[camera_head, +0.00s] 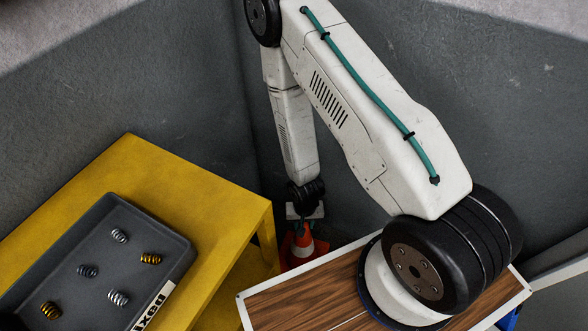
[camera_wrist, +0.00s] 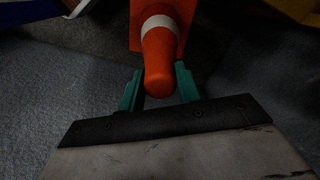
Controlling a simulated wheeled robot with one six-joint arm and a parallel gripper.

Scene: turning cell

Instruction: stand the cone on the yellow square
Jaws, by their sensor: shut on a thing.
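The orange cone (camera_head: 303,243) with a white band is in the corner below my gripper (camera_head: 305,213) in the head view, partly hidden by the edge of the wood-topped surface. In the wrist view the cone (camera_wrist: 158,58) points its rounded tip towards the camera, with its square orange base beyond. The green fingers of my gripper (camera_wrist: 159,88) are on either side of the tip, shut on it. I cannot tell whether the base touches the floor. I cannot make out the yellow square for certain; a yellow patch (camera_wrist: 297,8) shows at the top right of the wrist view.
A yellow table (camera_head: 190,190) at the left bears a grey tray (camera_head: 172,240) with several springs and a label. The wood-topped surface (camera_head: 290,298) is in front of the cone. Grey walls close in behind.

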